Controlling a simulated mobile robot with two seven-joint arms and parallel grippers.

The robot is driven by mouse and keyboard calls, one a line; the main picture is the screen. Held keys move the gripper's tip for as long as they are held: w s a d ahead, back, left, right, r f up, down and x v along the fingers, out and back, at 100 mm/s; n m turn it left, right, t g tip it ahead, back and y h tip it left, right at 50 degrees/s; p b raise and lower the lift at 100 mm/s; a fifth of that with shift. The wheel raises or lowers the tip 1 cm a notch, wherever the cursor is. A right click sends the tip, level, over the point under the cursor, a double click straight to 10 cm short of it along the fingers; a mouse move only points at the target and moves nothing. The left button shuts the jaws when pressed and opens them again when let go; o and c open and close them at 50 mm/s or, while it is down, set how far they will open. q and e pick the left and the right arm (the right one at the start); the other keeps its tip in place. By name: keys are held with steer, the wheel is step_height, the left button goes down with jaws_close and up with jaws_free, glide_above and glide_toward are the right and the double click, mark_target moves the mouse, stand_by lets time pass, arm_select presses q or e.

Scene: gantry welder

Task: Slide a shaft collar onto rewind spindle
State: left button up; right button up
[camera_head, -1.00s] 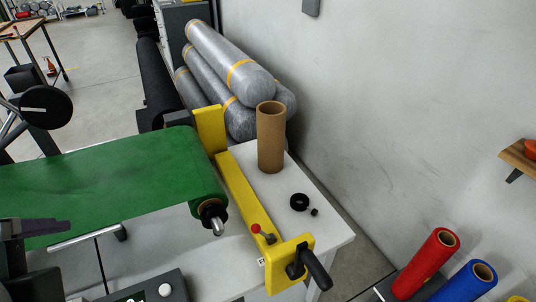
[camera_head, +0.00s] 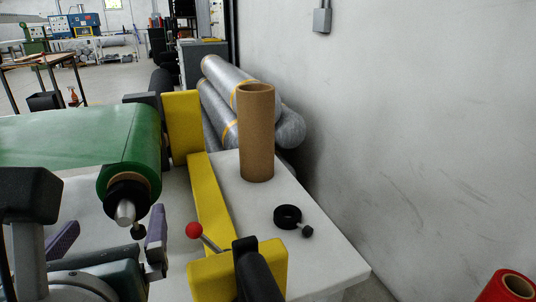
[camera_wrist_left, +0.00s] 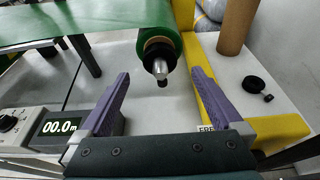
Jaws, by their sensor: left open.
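The rewind spindle shows its bare metal tip (camera_head: 125,212) at the end of the green roll (camera_head: 132,160); the tip also shows in the left wrist view (camera_wrist_left: 160,69). A black collar (camera_head: 127,194) sits around the spindle against the roll's core, with a small black knob (camera_head: 138,231) below the tip. Another black shaft collar (camera_head: 288,215), with a black knob beside it, lies flat on the white table (camera_head: 325,245). My left gripper (camera_wrist_left: 161,75) is open and empty, its purple fingers pointing toward the spindle tip, one on each side. My right gripper is not in view.
A yellow frame (camera_head: 208,200) with a red-knobbed lever (camera_head: 194,230) and a black crank handle (camera_head: 257,275) stands between spindle and table collar. A tall cardboard tube (camera_head: 257,135) stands behind that collar. A display (camera_wrist_left: 60,127) is at lower left of the wrist view.

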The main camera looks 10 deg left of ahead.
mark_target(123, 206)
arm_select(q)
steer(key=b+x, duration=0.1)
steer(key=x, duration=0.6)
steer(key=shift+w+a+f, duration=0.15)
steer(key=shift+w+a, duration=0.05)
steer(key=shift+w, duration=0.1)
steer(key=shift+c, duration=0.2)
steer(key=c, duration=1.5)
